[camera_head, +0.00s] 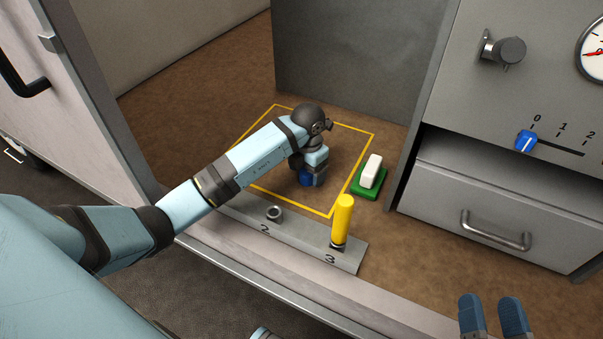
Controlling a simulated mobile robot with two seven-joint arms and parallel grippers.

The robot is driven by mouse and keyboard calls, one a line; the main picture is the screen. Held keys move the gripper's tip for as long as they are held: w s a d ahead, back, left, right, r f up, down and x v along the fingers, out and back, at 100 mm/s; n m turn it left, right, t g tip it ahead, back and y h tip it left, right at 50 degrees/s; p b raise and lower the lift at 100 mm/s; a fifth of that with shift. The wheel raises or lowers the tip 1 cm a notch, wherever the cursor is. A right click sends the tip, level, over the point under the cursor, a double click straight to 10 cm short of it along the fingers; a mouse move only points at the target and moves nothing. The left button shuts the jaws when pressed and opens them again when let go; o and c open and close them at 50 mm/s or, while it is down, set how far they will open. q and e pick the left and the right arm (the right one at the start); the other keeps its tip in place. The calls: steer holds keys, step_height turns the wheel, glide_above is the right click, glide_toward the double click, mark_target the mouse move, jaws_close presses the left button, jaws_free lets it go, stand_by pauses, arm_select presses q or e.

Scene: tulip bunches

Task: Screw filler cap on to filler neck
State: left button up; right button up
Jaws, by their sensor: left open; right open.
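A short metal neck (274,213) stands bare on the grey strip by the number 2. A tall yellow cylinder (343,215) stands upright by the number 3, with a dark metal collar at its foot. My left gripper (308,178) points down inside the yellow floor outline and is open. A bright blue round thing (305,179) shows low at its fingers; it may be the filler cap, but the wrist and fingers hide most of it. My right gripper (492,317) is open and empty at the bottom right, far from the strip.
The grey strip (303,248) lies along the front sill; my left arm hides its left end. A white block on a green base (370,176) sits right of the outline. A grey cabinet with a drawer (496,200) stands at right.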

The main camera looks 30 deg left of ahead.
arm_select(q)
steer(key=shift+f, duration=0.65)
steer(key=c, duration=1)
arm_select(e)
steer(key=shift+a+r+t+y, duration=0.4)
steer(key=shift+a+r, duration=0.3)
steer(key=shift+r, duration=0.15)
arm_select(q)
steer(key=shift+r, duration=0.2)
